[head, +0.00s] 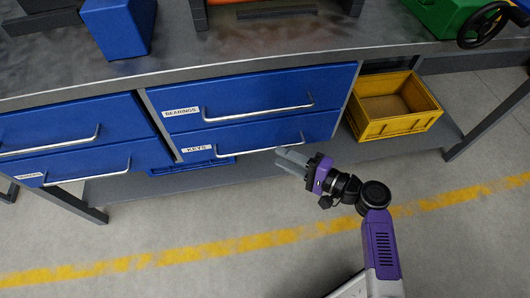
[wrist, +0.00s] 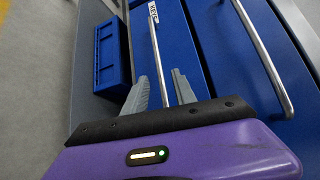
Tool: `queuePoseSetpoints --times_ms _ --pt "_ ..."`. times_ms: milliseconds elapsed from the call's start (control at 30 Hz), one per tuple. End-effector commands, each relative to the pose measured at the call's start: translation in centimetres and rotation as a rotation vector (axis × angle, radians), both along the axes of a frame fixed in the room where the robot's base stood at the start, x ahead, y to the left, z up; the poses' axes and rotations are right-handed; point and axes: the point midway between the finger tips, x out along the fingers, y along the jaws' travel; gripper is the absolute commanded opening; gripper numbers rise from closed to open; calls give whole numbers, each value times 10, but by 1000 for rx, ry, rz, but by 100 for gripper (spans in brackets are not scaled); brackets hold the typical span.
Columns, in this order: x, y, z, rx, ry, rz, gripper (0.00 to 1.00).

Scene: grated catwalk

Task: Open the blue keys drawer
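The blue keys drawer (head: 250,136) is the lower drawer of the middle unit, with a white KEYS label (head: 197,149) and a silver bar handle (head: 250,150). Its front looks flush with the drawer above, so it appears shut. My gripper (head: 283,155) is at the right end of this handle. In the wrist view my gripper (wrist: 163,80) has its two grey fingers apart, and the keys handle (wrist: 158,52) runs between them in the picture. I cannot tell whether the fingers touch it. The keys drawer front (wrist: 178,40) also shows there.
The blue bearings drawer (head: 240,92) with its own bar handle is directly above. More blue drawers (head: 85,130) are at left. A yellow bin (head: 395,105) stands on the lower shelf at right, and a blue bin (wrist: 113,55) sits below the keys drawer. The floor in front is clear.

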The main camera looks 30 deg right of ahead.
Motion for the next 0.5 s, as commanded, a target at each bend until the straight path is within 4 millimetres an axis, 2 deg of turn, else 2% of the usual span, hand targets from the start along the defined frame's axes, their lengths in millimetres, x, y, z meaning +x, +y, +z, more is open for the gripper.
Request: queuePoseSetpoints --times_ms 300,500 --pt "42 23 -7 -3 0 2 32" --pt "58 32 -10 -2 1 1 32"
